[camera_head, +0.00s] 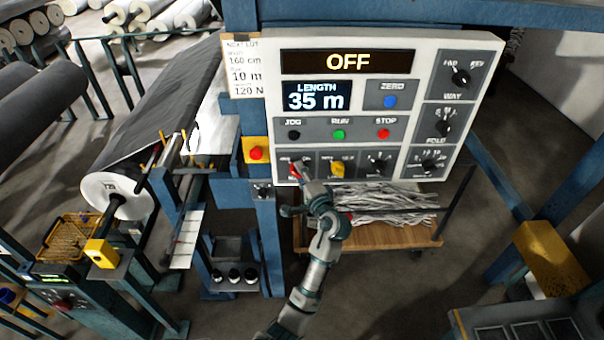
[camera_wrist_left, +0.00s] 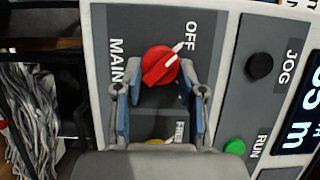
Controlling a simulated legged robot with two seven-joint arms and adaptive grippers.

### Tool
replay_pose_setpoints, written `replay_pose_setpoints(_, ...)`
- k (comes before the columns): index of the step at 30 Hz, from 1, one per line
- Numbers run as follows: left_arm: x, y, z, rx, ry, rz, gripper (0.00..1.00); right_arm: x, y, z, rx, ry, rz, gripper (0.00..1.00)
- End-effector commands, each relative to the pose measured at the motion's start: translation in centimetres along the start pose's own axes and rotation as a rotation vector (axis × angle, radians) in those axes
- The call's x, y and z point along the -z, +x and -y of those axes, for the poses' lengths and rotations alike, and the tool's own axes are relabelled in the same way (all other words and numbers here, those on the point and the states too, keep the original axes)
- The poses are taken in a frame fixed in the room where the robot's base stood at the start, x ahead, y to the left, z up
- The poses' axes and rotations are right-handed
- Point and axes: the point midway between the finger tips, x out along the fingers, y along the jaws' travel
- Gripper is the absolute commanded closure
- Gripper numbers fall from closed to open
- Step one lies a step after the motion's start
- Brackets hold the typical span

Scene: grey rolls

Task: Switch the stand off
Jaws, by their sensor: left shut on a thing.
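The white control panel (camera_head: 415,55) of the stand shows OFF on its upper display (camera_head: 348,61) and "LENGTH 35 m" on the blue one. The red MAIN knob (camera_wrist_left: 160,66) sits at the panel's lower left. Its white pointer is turned toward the OFF label (camera_wrist_left: 190,38). My left gripper (camera_wrist_left: 160,92) is shut on this knob, one finger on each side. In the head view the gripper covers most of the knob. My right gripper is not in view.
A yellow knob (camera_head: 338,169) and a black knob (camera_head: 378,162) sit right of MAIN. JOG, RUN and STOP buttons are above. A red button (camera_head: 256,153) on a yellow box is to the left. A wooden cart (camera_head: 400,238) with grey strips stands below.

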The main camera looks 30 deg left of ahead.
Motion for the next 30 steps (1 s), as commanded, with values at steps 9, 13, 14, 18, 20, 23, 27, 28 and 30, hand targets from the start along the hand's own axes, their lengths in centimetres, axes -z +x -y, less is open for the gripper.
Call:
replay_pose_setpoints(9, -0.2, 0.1, -0.7, -0.014, 0.006, 0.008, 0.46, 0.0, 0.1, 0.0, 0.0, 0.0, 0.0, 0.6)
replay_pose_setpoints(13, -0.1, 0.1, -0.5, -0.01, 0.005, 0.006, 0.35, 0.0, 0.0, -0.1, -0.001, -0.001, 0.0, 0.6)
replay_pose_setpoints(14, -0.1, 0.1, -0.5, -0.01, 0.005, 0.006, 0.35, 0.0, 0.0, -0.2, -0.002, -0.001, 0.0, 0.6)
replay_pose_setpoints(18, 0.0, 0.1, -0.4, -0.007, 0.005, 0.004, 0.35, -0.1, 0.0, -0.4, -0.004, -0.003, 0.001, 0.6)
replay_pose_setpoints(20, 0.0, 0.0, -0.4, -0.007, 0.004, 0.003, 0.35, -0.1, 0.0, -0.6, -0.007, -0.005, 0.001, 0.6)
replay_pose_setpoints(23, 0.0, -0.8, -0.4, -0.007, 0.004, 0.002, 0.35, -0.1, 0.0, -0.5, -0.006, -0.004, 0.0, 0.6)
replay_pose_setpoints(27, 0.0, -3.4, -0.4, -0.009, 0.002, 0.001, 0.35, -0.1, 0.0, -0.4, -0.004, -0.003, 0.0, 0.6)
replay_pose_setpoints(28, 0.1, -4.1, -0.5, -0.01, 0.003, 0.0, 0.35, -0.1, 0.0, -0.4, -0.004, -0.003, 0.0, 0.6)
replay_pose_setpoints(30, 0.0, -5.8, -0.5, -0.01, 0.003, 0.001, 0.35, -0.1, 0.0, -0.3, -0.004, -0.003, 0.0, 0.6)
